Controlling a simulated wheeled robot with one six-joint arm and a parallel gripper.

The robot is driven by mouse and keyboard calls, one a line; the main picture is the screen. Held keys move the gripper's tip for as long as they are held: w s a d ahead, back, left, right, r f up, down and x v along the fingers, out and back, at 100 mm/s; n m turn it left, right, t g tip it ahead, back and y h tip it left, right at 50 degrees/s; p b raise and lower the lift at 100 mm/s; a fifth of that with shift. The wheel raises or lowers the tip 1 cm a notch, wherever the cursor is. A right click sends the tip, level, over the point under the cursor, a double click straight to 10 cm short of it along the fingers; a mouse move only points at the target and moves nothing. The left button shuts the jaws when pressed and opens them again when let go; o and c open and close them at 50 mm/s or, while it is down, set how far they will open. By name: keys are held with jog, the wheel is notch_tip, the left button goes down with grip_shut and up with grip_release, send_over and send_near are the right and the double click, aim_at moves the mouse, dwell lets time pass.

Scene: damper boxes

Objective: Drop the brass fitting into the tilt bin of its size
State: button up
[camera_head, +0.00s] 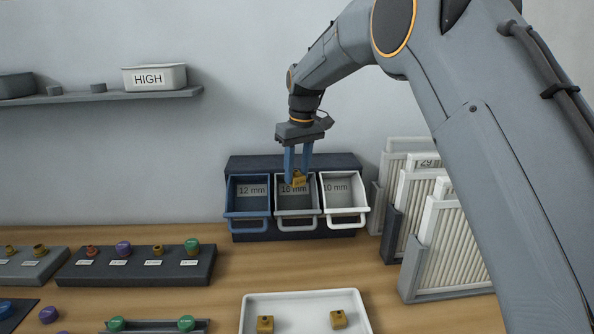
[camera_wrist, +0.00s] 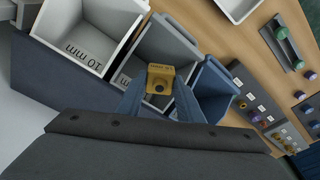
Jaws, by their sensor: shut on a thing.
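My gripper (camera_head: 298,172) is shut on the brass fitting (camera_head: 299,181), a small block with dark marking too small to read. In the wrist view the fitting (camera_wrist: 160,79) shows a round hole and sits between the blue fingers (camera_wrist: 160,98). It is held in front of or over the open mouth of the middle grey tilt bin (camera_head: 296,213), labelled 16 mm. The blue bin (camera_head: 248,207) on the left reads 12 mm. The white bin (camera_head: 344,203) on the right reads 10 mm, clearer in the wrist view (camera_wrist: 88,43). All three bins are tilted open.
A white tray (camera_head: 305,297) in front holds two more brass fittings (camera_head: 265,324). Dark racks with coloured knobs (camera_head: 140,265) stand on the left. Pleated filter panels (camera_head: 455,250) stand in holders on the right. A shelf (camera_head: 100,96) with a HIGH box (camera_head: 155,78) is above left.

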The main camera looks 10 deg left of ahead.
aim_at(299, 177)
jog(key=o, duration=1.4)
jog(key=shift+s+d+r+b, duration=0.15)
jog(key=shift+r+b, duration=0.2)
jog(key=shift+r, duration=0.95)
jog(key=shift+s+d+r+b, duration=0.15)
jog(key=shift+r+b, duration=0.2)
jog(key=shift+r, duration=1)
jog(key=shift+s+d+r+b, duration=0.15)
jog(key=shift+r+b, duration=0.2)
jog(key=shift+r, duration=0.95)
